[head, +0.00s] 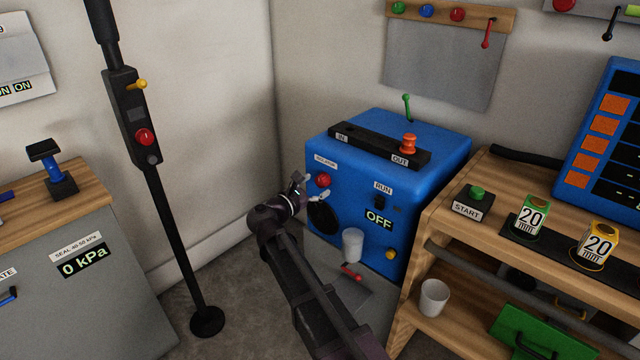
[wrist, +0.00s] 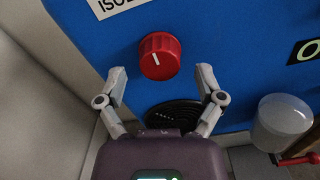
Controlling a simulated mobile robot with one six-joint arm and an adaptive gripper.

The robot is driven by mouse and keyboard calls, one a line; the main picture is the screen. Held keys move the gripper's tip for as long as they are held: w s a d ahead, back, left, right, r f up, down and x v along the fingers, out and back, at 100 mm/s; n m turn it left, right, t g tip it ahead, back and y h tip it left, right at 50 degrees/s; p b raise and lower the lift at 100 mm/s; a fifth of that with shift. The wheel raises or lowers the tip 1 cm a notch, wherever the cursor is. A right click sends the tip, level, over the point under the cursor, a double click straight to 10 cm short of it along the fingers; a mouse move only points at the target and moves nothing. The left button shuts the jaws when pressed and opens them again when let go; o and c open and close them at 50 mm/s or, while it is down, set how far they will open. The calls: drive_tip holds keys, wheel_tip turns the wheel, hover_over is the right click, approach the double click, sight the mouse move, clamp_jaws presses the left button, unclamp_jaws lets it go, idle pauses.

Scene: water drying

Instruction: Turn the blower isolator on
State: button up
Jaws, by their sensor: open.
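The blower is a blue box (head: 345,218) whose front carries a red isolator knob (head: 323,180) under a label reading ISOLATOR (head: 325,162). In the wrist view the red knob (wrist: 160,56) shows a white pointer line, near upright and leaning slightly left. The blower display (head: 379,219) reads OFF. My gripper (head: 308,190) is just in front of the blower's face, close to the knob. In the wrist view my gripper (wrist: 158,83) is open and empty, its two fingers apart and below the knob on either side. I cannot see contact with the knob.
A round black vent (head: 323,217) sits below the knob. A clear cup (head: 352,245) and a red-handled valve (head: 352,272) are lower right. A black pole (head: 170,200) stands left. A wooden bench (head: 540,250) adjoins on the right.

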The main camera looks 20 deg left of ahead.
drive_tip(key=shift+x, duration=0.75)
drive_tip(key=c, duration=1.1)
drive_tip(key=shift+c, duration=0.2)
